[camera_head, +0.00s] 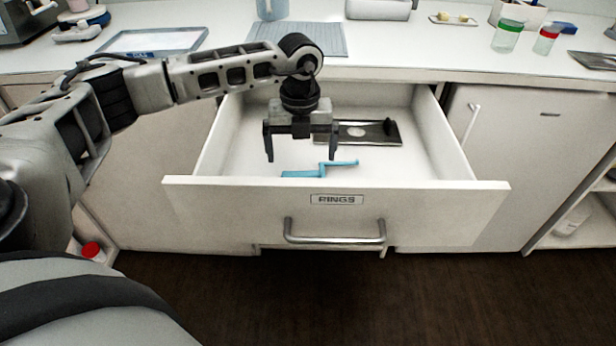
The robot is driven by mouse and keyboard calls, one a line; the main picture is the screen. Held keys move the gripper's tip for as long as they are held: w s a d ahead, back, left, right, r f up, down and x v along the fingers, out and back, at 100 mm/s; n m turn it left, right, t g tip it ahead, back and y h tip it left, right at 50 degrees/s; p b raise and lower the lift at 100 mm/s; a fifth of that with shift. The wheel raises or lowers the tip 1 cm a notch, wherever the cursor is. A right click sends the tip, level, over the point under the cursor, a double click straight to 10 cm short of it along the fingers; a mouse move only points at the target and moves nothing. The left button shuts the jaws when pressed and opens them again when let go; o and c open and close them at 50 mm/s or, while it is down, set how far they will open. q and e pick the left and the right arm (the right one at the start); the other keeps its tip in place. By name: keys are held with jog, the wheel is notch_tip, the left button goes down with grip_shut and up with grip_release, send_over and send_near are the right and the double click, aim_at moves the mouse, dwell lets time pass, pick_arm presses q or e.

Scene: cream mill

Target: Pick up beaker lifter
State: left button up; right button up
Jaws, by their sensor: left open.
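A light blue, bent piece, which looks like the beaker lifter (324,170), lies in the open drawer (336,210) near its front wall. Its lower part is partly hidden behind that wall. My left gripper (300,155) hangs over the drawer, pointing down, with its two dark fingers spread apart and nothing between them. It is just above and slightly left of the blue piece; I cannot tell whether a fingertip touches it. My right gripper is not in view.
A dark metal plate with a pale disc (385,138) lies deeper in the drawer, right of the gripper. The drawer's front, labelled RINGS, and its side walls stand around the gripper. The counter (395,65) above holds a grey mat (325,38) and green-lidded jar (508,36).

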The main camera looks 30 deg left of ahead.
aim_at(304, 173)
pick_arm(q)
jog(key=shift+d+f, duration=0.15)
jog(key=shift+f, duration=2.65)
jog(key=shift+c, duration=0.3)
jog(key=c, duration=0.8)
